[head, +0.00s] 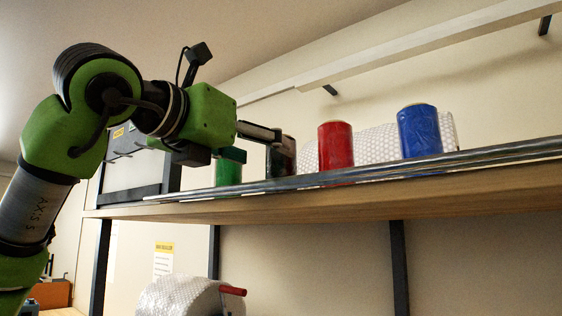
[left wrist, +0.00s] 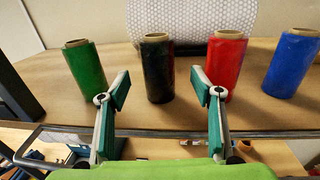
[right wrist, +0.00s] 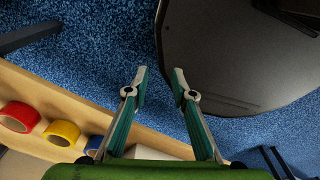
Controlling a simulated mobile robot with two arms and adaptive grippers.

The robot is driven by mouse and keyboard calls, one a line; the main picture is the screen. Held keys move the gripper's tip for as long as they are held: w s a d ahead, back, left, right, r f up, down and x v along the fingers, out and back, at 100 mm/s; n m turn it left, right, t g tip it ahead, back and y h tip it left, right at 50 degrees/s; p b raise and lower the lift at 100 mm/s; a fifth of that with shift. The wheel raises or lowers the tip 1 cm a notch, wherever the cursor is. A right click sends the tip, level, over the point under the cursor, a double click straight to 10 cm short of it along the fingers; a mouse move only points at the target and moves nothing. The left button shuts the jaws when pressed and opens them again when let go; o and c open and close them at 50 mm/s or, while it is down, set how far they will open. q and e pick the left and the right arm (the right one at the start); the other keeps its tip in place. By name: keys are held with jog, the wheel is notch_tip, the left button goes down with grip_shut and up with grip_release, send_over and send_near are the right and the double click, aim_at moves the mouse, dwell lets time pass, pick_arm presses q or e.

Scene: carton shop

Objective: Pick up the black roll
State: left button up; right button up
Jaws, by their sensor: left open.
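The black roll (head: 287,157) stands upright on the wooden shelf, partly hidden behind a finger in the head view. In the left wrist view the black roll (left wrist: 158,65) shows between the red and green rolls, centred between my fingertips and a little beyond them. My left gripper (head: 259,145) is open at shelf height, its fingers pointing at the roll; it also shows in the left wrist view (left wrist: 160,84). Nothing is held in it. My right gripper (right wrist: 160,74) is open and empty, away from the shelf, above a blue floor.
A green roll (left wrist: 84,66), a red roll (left wrist: 225,63) and a blue roll (left wrist: 292,62) stand beside the black one. A bubble-wrap roll (left wrist: 190,20) lies behind them. A metal rail (head: 350,174) runs along the shelf's front edge. Tape rolls (right wrist: 62,131) lie near my right gripper.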

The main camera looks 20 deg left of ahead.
aim_at(272, 156)
pick_arm(q)
jog(key=shift+w+d, duration=0.1)
jog(key=shift+w, duration=0.35)
jog(key=p+x, duration=0.1)
jog(key=x, duration=0.1)
jog(key=p+x, duration=0.2)
jog(key=shift+w+r, duration=0.2)
jog(key=shift+w, duration=0.3)
jog(key=shift+f, duration=0.1)
pick_arm(e)
jog(key=r, duration=0.1)
jog(key=w+r, duration=0.1)
jog(key=r, duration=0.1)
jog(key=shift+w+r, duration=0.2)
jog(key=shift+w, duration=0.1)
pick_arm(q)
jog(key=c, duration=1.4)
pick_arm(e)
jog(key=shift+s+d, duration=0.1)
jog(key=shift+s, duration=0.05)
